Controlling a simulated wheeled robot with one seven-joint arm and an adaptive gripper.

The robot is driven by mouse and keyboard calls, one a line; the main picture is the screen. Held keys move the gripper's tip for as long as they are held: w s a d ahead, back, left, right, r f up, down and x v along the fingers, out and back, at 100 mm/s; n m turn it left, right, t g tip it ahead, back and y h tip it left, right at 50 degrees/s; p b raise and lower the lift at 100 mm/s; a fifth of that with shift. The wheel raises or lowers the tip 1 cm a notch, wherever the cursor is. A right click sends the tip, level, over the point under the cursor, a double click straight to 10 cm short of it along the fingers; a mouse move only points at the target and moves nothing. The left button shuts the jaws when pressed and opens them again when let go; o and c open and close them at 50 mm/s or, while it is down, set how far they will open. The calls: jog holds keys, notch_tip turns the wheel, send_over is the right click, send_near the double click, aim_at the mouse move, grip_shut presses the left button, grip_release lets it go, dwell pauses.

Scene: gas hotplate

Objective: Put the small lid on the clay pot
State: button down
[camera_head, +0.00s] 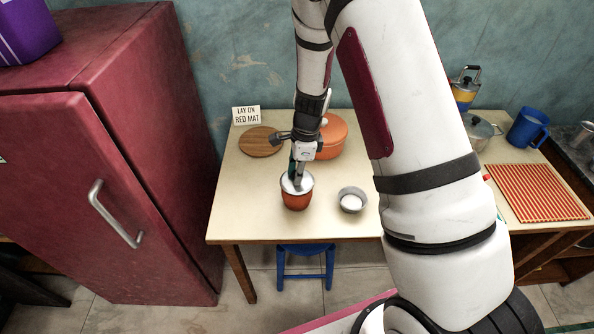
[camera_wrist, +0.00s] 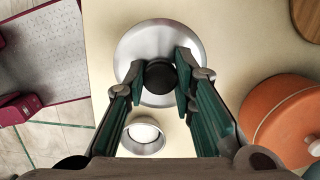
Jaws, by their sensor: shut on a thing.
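The small lid (camera_head: 297,183) is a round grey metal disc; its black knob (camera_wrist: 160,76) shows in the wrist view. My gripper (camera_wrist: 158,77) is shut on that knob, with a green-lined finger on either side. The clay pot (camera_head: 296,201) is small and orange-brown, standing near the table's front edge. The lid is over the pot's mouth, at or very near its rim; I cannot tell whether it rests fully. In the wrist view the lid hides the pot.
A small metal bowl with white contents (camera_head: 352,200) stands just right of the pot. A larger orange lidded pot (camera_head: 330,138) and a round wooden board (camera_head: 260,142) are behind. A red striped mat (camera_head: 537,192), blue mug (camera_head: 528,128) and grey pot (camera_head: 480,131) are at the right.

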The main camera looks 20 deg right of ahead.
jog(key=shift+f, duration=0.4)
jog(key=c, duration=1.3)
grip_release()
jog(key=s+r+n+t, duration=0.1)
jog(key=s+r+n, duration=0.2)
jog(key=r, duration=0.8)
jog(key=s+r+n, duration=0.2)
jog(key=s+r, duration=0.1)
jog(key=r, duration=0.8)
jog(key=s+r+n+t, duration=0.1)
jog(key=s+r+n, duration=0.3)
jog(key=s+n, duration=0.1)
jog(key=s+r+n+t+h, duration=0.1)
jog(key=s+r+n, duration=0.3)
jog(key=s, duration=0.4)
jog(key=s+r+n+t, duration=0.1)
jog(key=s+r+n, duration=0.2)
jog(key=s+n, duration=0.3)
jog(key=shift+s+d+r+n+t+h, duration=0.15)
jog(key=shift+s+r+n+t+h, duration=0.2)
jog(key=shift+s, duration=0.3)
